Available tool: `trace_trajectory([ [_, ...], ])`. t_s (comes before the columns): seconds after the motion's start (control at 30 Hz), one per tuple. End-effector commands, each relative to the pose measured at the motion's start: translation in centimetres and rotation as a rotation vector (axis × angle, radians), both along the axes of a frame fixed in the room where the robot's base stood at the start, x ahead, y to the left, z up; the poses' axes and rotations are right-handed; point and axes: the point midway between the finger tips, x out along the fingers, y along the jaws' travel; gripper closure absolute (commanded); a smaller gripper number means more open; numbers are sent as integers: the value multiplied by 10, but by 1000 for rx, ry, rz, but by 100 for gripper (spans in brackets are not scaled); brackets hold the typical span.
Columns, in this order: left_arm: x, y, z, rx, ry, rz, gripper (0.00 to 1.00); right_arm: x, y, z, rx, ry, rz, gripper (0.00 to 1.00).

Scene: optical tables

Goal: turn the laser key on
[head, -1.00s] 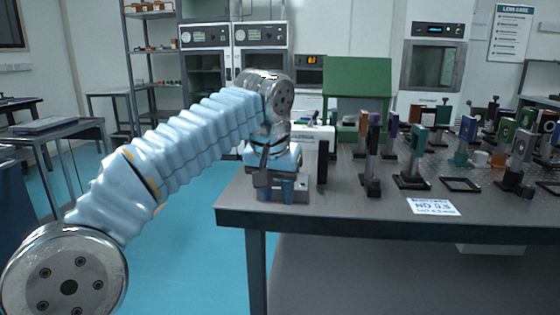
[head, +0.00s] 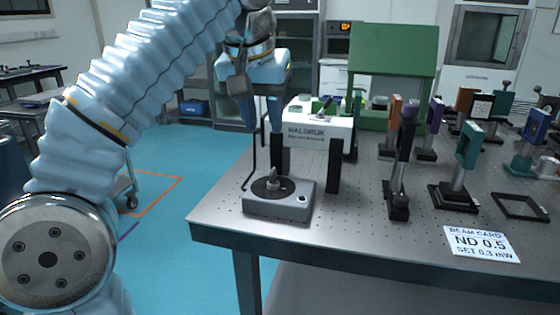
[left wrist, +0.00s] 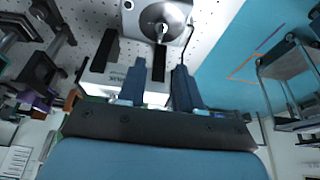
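The grey key box (head: 300,207) sits near the left corner of the table, with a round dark dial and a small upright key (head: 273,180) on top. The box (left wrist: 180,10) and key (left wrist: 162,32) also show in the left wrist view, beyond the fingertips. My left gripper (head: 258,118) hangs above and behind the box, pointing down, apart from the key. In the left wrist view its two blue fingers (left wrist: 159,68) are spread with nothing held between them. The key's exact angle is hard to tell. My right gripper is not in view.
The white laser housing (head: 320,132) on black legs stands just behind the box, close to my left gripper. A black cable runs by the box. Optic posts (head: 398,170) and a beam card (head: 482,243) stand or lie to the right on the table (head: 350,235).

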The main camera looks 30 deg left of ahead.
Motion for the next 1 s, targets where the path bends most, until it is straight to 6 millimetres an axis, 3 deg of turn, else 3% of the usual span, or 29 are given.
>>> trace_trajectory([
  [0.5,39,10,-100,-1,5,1,66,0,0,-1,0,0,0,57],
  [0.7,47,11,-118,0,2,0,66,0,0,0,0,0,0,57],
  [1.0,48,12,-121,0,2,0,66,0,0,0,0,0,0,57],
])
